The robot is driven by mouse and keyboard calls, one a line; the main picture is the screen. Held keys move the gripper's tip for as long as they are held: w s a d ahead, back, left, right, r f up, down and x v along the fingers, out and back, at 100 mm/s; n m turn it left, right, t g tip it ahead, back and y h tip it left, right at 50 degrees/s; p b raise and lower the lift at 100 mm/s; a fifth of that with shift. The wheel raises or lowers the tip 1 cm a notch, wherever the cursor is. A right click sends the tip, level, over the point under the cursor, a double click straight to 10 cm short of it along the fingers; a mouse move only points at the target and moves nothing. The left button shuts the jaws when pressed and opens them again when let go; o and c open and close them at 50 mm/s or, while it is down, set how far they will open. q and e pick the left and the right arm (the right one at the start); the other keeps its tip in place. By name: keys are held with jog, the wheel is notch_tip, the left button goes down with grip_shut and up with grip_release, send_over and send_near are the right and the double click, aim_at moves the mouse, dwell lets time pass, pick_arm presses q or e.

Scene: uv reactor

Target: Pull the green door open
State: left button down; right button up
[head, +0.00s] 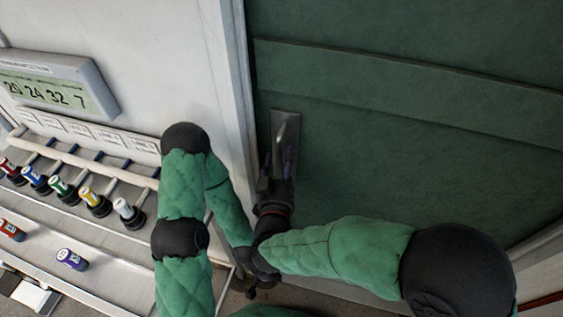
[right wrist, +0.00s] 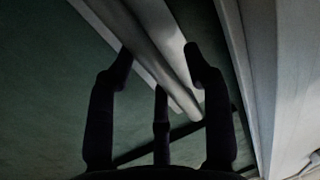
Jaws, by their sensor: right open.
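The dark green door (head: 420,150) fills the right of the head view. Its grey metal handle (head: 287,128) is near the door's left edge, on a plate. In the right wrist view the handle (right wrist: 170,50) runs diagonally past my fingers. My right gripper (head: 277,165) is at the handle's lower end. In the right wrist view my right gripper (right wrist: 160,58) is open, its fingers on either side of the handle; contact is unclear. My left gripper (head: 258,284) is lower, mostly hidden by my right arm, and its fingers cannot be made out.
A white wall and door frame (head: 236,70) border the door on the left. A grey digital display (head: 55,85) hangs there. Below it, a shelf rack (head: 100,235) holds several colored-capped cylinders (head: 95,200). A purple one (head: 72,259) lies lower down.

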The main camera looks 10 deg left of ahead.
jog(key=shift+w, duration=0.25)
grip_shut()
jog(key=shift+w, duration=0.1)
